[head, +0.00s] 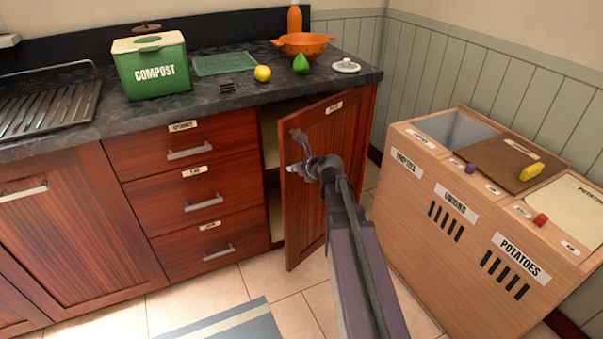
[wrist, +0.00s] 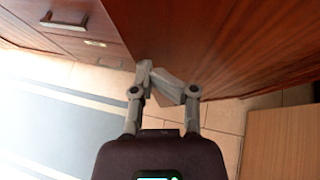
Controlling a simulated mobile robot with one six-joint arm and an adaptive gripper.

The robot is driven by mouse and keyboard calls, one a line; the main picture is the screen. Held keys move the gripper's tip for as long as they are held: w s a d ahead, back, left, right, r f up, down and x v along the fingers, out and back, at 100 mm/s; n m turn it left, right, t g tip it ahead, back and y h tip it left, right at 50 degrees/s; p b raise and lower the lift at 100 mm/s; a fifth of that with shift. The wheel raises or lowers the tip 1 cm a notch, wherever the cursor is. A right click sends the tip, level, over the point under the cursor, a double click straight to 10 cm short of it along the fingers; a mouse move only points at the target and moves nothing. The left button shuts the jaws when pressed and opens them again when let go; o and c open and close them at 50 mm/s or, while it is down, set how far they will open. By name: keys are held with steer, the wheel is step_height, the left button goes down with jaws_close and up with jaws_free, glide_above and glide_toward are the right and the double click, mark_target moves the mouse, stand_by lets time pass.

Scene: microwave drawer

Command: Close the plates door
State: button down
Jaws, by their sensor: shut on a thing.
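The plates door (head: 325,140) is a red-brown wooden cabinet door, hinged at its right side and standing partly open; its small label is hard to read. It also fills the upper right of the wrist view (wrist: 230,50). My gripper (head: 299,153) is at the outer face of the door, near its free left edge. In the wrist view my gripper (wrist: 167,86) is shut on the grey door handle, which is mostly hidden between the fingers. The dark cabinet opening (head: 271,160) shows to the left of the door.
Three drawers (head: 187,201) left of the opening are shut. A wooden vegetable bin (head: 440,230) stands to the right of my arm. The counter above holds a green compost box (head: 152,70), an orange colander (head: 303,44) and fruit. A striped mat (head: 235,322) lies on the floor.

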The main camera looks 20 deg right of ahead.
mark_target(290, 161)
steer(key=shift+w+a, duration=0.2)
steer(key=shift+w, duration=0.45)
steer(key=shift+w+a, duration=0.15)
steer(key=shift+w, duration=0.45)
steer(key=shift+w+a, duration=0.3)
steer(key=shift+w, duration=0.45)
